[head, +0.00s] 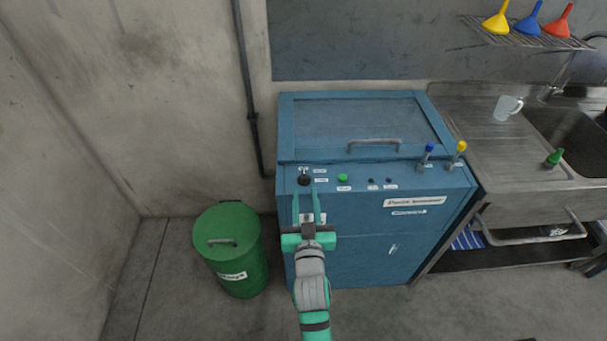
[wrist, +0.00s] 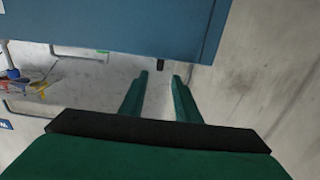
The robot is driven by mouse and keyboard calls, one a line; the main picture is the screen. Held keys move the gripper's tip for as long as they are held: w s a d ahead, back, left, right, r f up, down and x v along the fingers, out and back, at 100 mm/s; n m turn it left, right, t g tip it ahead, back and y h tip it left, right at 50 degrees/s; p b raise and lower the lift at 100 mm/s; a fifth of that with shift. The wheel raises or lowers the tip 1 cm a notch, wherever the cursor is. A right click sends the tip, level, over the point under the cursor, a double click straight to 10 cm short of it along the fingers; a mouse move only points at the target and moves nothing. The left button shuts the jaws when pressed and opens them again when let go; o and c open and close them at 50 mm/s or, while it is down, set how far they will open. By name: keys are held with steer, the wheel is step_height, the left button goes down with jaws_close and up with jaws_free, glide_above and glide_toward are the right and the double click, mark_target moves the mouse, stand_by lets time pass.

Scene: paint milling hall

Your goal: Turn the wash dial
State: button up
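The wash machine is a blue cabinet (head: 360,225) with a sloped lid. A black dial (head: 304,179) sits at the left end of its control strip, with small white labels around it. I cannot read them. My gripper (head: 306,191) is in front of the dial, its two green fingers apart and pointing at it. In the wrist view a small dark knob (wrist: 160,64), which looks like the dial, sticks out from the blue edge. It lies just beyond and between the open fingertips (wrist: 160,76). Nothing is between the fingers, and I see no clear contact.
A green button (head: 342,177), small dark buttons and blue (head: 428,150) and yellow (head: 460,147) levers line the strip. A green lidded bin (head: 228,250) stands left of the cabinet. A metal sink counter (head: 480,130) adjoins on the right.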

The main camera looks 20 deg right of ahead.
mark_target(304, 177)
steer(key=x, duration=0.8)
steer(key=shift+w+d+f, duration=0.1)
steer(key=shift+w+d, duration=0.2)
steer(key=shift+c, duration=0.3)
steer(key=shift+a, duration=0.1)
jaws_close()
